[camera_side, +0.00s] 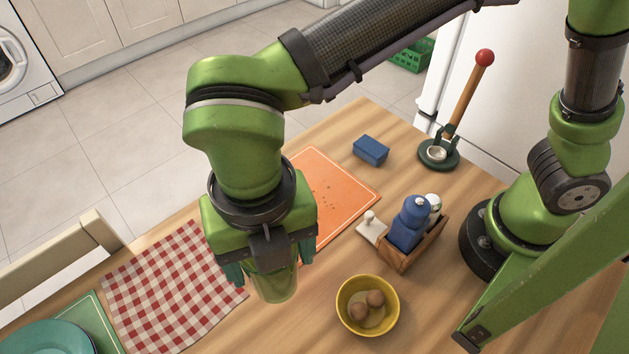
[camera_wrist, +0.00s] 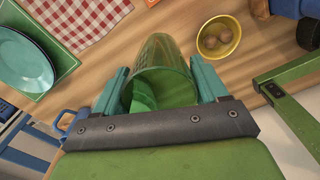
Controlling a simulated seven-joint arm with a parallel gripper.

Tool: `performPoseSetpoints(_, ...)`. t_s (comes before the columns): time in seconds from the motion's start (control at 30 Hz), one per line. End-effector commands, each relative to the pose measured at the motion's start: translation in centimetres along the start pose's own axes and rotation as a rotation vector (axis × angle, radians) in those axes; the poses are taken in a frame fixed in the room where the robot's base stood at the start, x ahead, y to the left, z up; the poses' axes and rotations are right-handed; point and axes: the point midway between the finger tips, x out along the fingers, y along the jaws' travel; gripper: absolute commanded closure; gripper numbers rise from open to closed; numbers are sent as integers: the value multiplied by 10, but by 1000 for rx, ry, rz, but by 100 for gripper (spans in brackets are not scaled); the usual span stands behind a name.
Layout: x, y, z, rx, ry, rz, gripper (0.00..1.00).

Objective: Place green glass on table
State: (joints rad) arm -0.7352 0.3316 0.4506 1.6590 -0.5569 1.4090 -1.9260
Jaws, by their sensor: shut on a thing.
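The green glass (camera_side: 276,286) is a see-through green tumbler held under my gripper (camera_side: 268,270) in the side view. In the wrist view the glass (camera_wrist: 162,70) sits between the two teal fingers of my gripper (camera_wrist: 162,92), which are shut on its sides. The wooden table (camera_side: 214,325) lies below. The glass appears over the bare wood between the checked cloth and the yellow bowl. I cannot tell whether its base touches the table.
A red-and-white checked cloth (camera_side: 170,285) lies left of the glass, with teal plates (camera_side: 45,338) beyond. A yellow bowl (camera_side: 367,332) with brown eggs stands to the right. A wooden caddy (camera_side: 412,247), orange board (camera_side: 335,192) and blue sponge (camera_side: 371,150) lie further back.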

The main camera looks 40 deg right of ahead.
Motion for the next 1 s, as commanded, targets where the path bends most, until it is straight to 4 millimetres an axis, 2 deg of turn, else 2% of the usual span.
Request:
performPoseSetpoints(0.1, 18, 0, -1, -2, 2, -2, 65)
performPoseSetpoints(0.27, 37, 0, 0, -2, 1, 0, 65)
performPoseSetpoints(0.5, 82, 0, -1, -3, 2, -1, 65)
performPoseSetpoints(0.67, 96, 0, 0, -2, 1, 2, 65)
performPoseSetpoints(0.9, 128, 1, 0, -1, 2, 2, 65)
performPoseSetpoints(1.0, 132, 1, 0, -1, 2, 3, 65)
